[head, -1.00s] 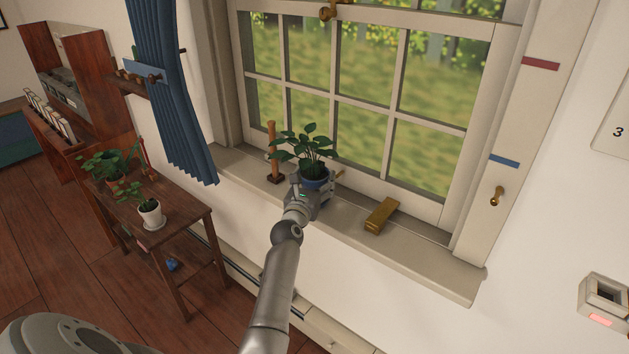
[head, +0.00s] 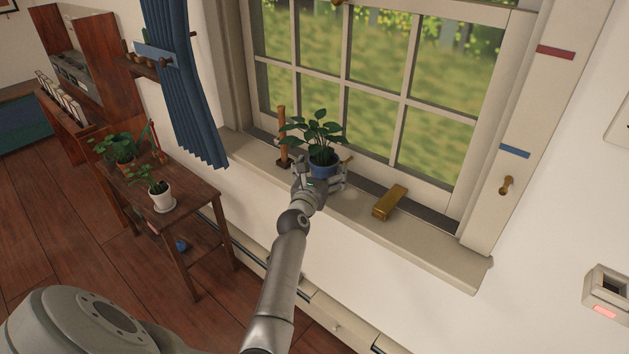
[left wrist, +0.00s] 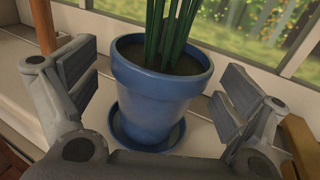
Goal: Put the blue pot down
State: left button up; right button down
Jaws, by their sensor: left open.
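The blue pot (head: 323,168), with a leafy green plant in it, stands upright on the window sill (head: 430,248). In the left wrist view the blue pot (left wrist: 160,95) stands on a blue saucer (left wrist: 118,128). My left gripper (head: 322,180) is open around the pot. In the left wrist view the left gripper's (left wrist: 160,90) two fingers are on either side of the pot, with gaps between them and its wall. My right gripper is not in view.
A brass bar (head: 389,202) lies on the sill right of the pot. A wooden post (head: 283,135) stands left of it. The window (head: 390,80) is behind. A wooden side table (head: 195,195) with potted plants is at the left, beside a blue curtain (head: 185,90).

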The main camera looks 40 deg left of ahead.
pick_arm(q)
jog(key=shift+p+v, duration=1.65)
jog(key=shift+v, duration=3.7)
jog(key=s+d+f+m+g+h, duration=0.2)
jog(key=d+f+m, duration=0.3)
jog(key=f, duration=0.5)
jog(key=s+d+f+m+g+h, duration=0.15)
jog(key=d+f+m, duration=0.25)
jog(key=f+m, duration=0.5)
jog(key=s+d+f+m+g+h, duration=0.1)
jog(key=s+d+f+m+g, duration=0.15)
jog(key=s+f+m, duration=0.5)
jog(key=s+d+f+m+g+h, duration=0.1)
jog(key=s+d+f+m+g, duration=0.2)
jog(key=f, duration=0.7)
jog(key=s+f+m+g, duration=0.2)
jog(key=s+f+m, duration=0.3)
jog(key=s, duration=0.7)
jog(key=s+f+m+g, duration=0.2)
jog(key=s+f+m, duration=0.3)
jog(key=s, duration=0.7)
jog(key=s+d+f+m+g, duration=0.1)
jog(key=s+f+m+g, duration=0.2)
jog(key=s+f+m, duration=0.3)
jog(key=s+m, duration=0.1)
jog(key=s, duration=0.4)
jog(key=shift+s+m, duration=0.35)
jog(key=shift+s, duration=0.05)
